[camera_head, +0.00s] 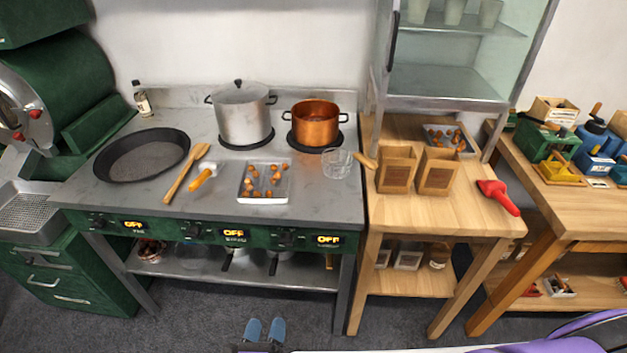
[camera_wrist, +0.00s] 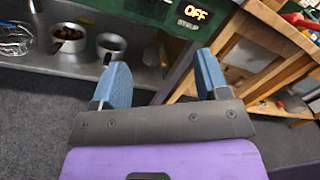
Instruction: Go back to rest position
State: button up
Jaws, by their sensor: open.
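My gripper (camera_head: 264,330) shows at the bottom edge of the head view, its two blue fingers apart with nothing between them. In the wrist view my gripper (camera_wrist: 160,85) is also open and empty, held over the dark floor in front of the stove's lower shelf. It touches nothing that I can see. Most of my arm is out of the head view, with a purple part showing at the bottom right.
The stove (camera_head: 330,205) holds a black pan (camera_head: 143,155), a silver pot (camera_head: 242,115), a copper pot (camera_head: 315,124) and a chestnut tray (camera_head: 282,165). The floor (camera_head: 190,335) in front is clear.

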jog(key=w+d+r+m+g+h, duration=0.2)
jog(key=w+d+r+m+g, duration=0.4)
jog(key=r, duration=0.5)
jog(key=w+d+r+m+g+h, duration=0.35)
jog(key=d+r+m, duration=0.25)
jog(key=r+m, duration=0.4)
jog(key=w+d+r+m+g+h, duration=0.1)
jog(key=w+d+r+m+g, duration=0.45)
jog(key=r, duration=0.65)
jog(key=s+d+r+m+g+y, duration=0.1)
jog(key=s+d+r+m+y, duration=0.15)
jog(key=d+r+m, duration=0.4)
jog(key=s+d+r+m+g+y, duration=0.2)
jog(key=d+r+m+y, duration=0.1)
jog(key=d+r, duration=0.5)
jog(key=s+d+r+m+t+y, duration=0.4)
jog(key=s+d+r+m, duration=0.3)
jog(key=s, duration=0.5)
jog(key=shift+s+d+r+m+t, duration=0.15)
jog(key=shift+s+d+m+t, duration=0.25)
jog(key=shift+d+m, duration=0.9)
